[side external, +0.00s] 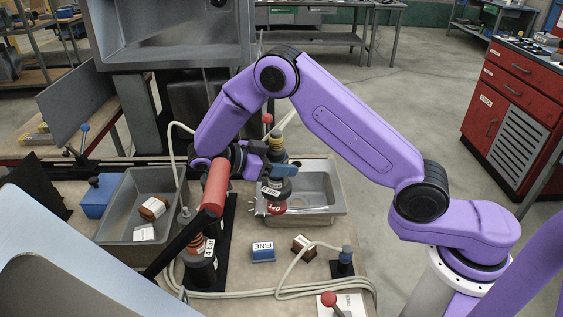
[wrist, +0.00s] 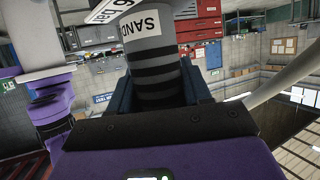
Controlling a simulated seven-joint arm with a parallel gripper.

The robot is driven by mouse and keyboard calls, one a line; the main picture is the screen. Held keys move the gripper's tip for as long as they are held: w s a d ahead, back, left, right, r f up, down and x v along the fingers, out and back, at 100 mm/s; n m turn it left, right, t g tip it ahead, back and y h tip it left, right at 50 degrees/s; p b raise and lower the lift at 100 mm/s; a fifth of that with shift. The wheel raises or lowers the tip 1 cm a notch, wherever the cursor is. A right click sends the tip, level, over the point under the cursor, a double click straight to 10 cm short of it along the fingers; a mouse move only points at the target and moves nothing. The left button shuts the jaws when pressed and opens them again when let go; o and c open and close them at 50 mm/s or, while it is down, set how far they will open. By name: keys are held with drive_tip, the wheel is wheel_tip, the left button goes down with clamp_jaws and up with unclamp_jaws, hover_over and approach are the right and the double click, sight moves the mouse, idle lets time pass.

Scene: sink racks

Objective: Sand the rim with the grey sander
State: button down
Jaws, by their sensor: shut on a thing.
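My gripper (side external: 268,160) is shut on the grey sander (side external: 276,187), which hangs with its red pad down. In the wrist view my gripper (wrist: 160,95) has its dark blue jaws on both sides of the sander's grey, black-ringed body (wrist: 157,65); a white label shows part of the word SAND. The steel sink (side external: 327,214) lies on the bench at right of centre. The sander's pad is at the left side of the sink's rim (side external: 338,185). I cannot tell whether the pad touches the rim. The pad is hidden in the wrist view.
A grey tray (side external: 115,215) holds a brown block and a white-labelled piece. A blue FINE block (side external: 263,251), a brown block (side external: 304,246) and a looping pale hose (side external: 325,291) lie in front.

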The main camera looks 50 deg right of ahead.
drive_tip(key=shift+f, duration=0.3)
drive_tip(key=shift+s, duration=0.1)
